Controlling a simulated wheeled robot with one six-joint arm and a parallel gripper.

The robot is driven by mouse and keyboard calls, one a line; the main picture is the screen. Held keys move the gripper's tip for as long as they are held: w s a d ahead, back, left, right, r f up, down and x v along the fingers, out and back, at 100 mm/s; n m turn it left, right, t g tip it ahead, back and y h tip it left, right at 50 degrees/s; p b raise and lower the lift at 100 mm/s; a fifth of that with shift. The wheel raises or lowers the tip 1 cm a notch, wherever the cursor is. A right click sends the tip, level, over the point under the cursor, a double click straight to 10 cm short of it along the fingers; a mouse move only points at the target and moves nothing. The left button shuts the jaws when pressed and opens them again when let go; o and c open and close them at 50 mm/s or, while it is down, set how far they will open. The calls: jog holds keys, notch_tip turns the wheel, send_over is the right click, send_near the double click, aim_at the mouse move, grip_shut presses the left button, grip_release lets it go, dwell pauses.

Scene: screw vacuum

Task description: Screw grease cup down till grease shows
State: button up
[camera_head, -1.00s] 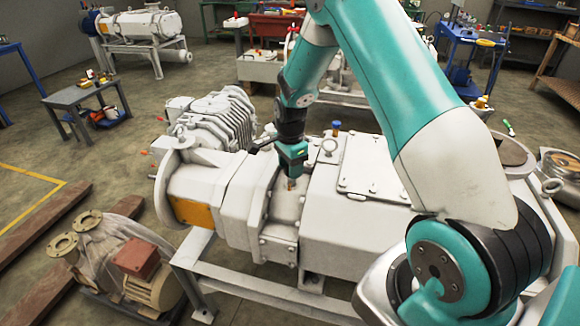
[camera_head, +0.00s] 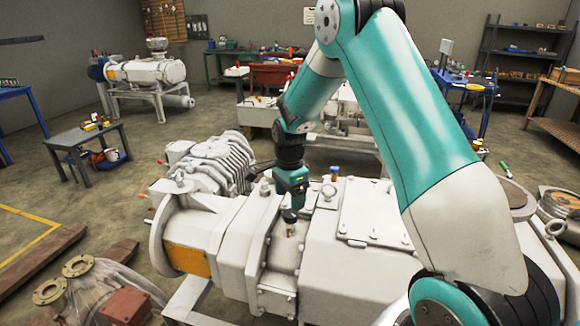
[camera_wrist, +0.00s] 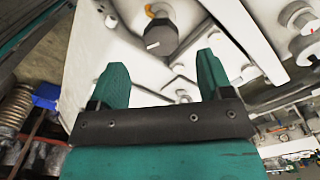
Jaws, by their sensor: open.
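The grease cup (camera_head: 289,215) stands on top of the white vacuum pump (camera_head: 345,262), a dark cap over a small brass-coloured stem. In the wrist view the cup (camera_wrist: 160,38) is a dark grey knob with a white mark on it. An ochre edge shows behind the knob; I cannot tell whether it is grease or brass. My gripper (camera_head: 291,204) is open and empty, pointing down just above the cup. In the wrist view my gripper's fingertips (camera_wrist: 162,60) are spread wide, one on each side of the cup and not touching it.
A ribbed motor (camera_head: 207,160) stands behind. A small dark table (camera_head: 85,137) is at the left. A flanged pump (camera_head: 85,288) lies at front left.

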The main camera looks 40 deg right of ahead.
aim_at(290, 214)
notch_tip(290, 214, up, 12)
jog(key=b, duration=0.1)
jog(key=shift+f, duration=0.2)
dwell(0.3)
jog(key=s+a+r+n+y, duration=0.1)
jog(key=s+a+r+n, duration=0.2)
jog(key=s+a+n, duration=0.4)
jog(key=s+a+r+n+y, duration=0.1)
jog(key=s+a+r+n, duration=0.1)
jog(key=s+a+n, duration=0.45)
jog(key=s+a+n+y, duration=0.2)
jog(key=s+a+n, duration=0.8)
jog(key=s+n, duration=0.2)
jog(key=s, duration=0.2)
jog(key=shift+s+a, duration=0.2)
jog(key=shift+s, duration=0.1)
jog(key=shift+n, duration=0.25)
